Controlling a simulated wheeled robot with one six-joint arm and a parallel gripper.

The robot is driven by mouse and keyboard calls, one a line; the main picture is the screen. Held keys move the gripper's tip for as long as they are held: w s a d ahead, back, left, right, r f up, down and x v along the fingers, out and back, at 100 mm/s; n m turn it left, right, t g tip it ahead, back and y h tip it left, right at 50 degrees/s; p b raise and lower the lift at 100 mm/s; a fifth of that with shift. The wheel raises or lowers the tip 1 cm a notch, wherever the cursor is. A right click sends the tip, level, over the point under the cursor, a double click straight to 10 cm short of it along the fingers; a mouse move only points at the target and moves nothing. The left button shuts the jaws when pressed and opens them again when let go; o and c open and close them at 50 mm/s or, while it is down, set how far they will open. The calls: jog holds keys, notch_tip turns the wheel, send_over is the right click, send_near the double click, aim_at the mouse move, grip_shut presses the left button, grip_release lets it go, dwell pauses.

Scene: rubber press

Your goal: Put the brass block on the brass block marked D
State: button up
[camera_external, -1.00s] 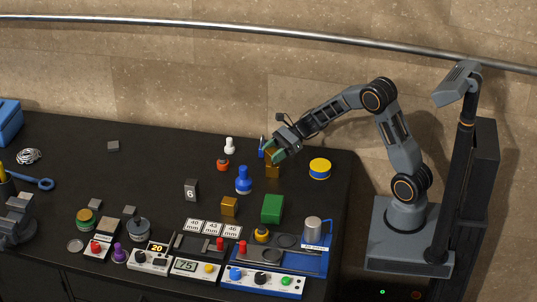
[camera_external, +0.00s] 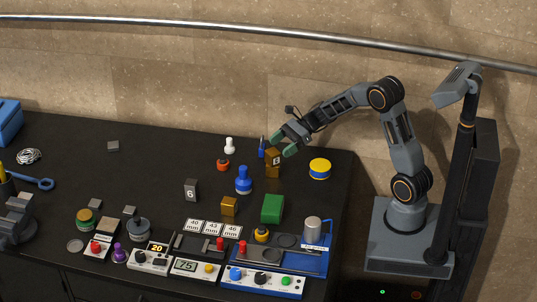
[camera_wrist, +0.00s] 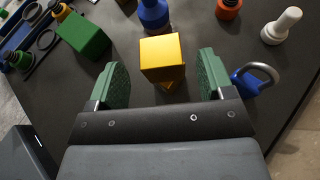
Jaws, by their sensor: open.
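Two brass blocks stand one on the other at the back right of the bench. The upper brass block (camera_external: 270,155) rests on the lower brass block (camera_external: 272,172); a small pale label shows on the stack, too small to read surely. In the wrist view the upper block (camera_wrist: 162,53) hides most of the lower one, whose corner (camera_wrist: 169,86) shows beneath, turned relative to it. My gripper (camera_external: 283,143) is open and empty, just above and behind the stack. In the wrist view its green fingers are wide apart, clear of the block.
A third brass block (camera_external: 229,206) stands nearer the front, beside a green block (camera_external: 272,208). A blue padlock (camera_external: 262,146), white pawn-shaped piece (camera_external: 229,146), orange piece (camera_external: 223,164), blue bottle-shaped piece (camera_external: 243,180) and yellow-blue disc (camera_external: 319,168) surround the stack. The left-middle bench is mostly clear.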

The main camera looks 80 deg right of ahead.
jog(key=shift+v, duration=1.15)
jog(key=s+a+r+n+g+h, duration=0.2)
jog(key=s+a+n+g, duration=0.4)
jog(key=s+a+n, duration=0.4)
jog(key=s+a+n+h, duration=0.3)
jog(key=s+n+h, duration=0.4)
jog(key=n, duration=1)
jog(key=s, duration=0.3)
jog(key=shift+a+r+h, duration=0.2)
jog(key=shift+r+h, duration=0.1)
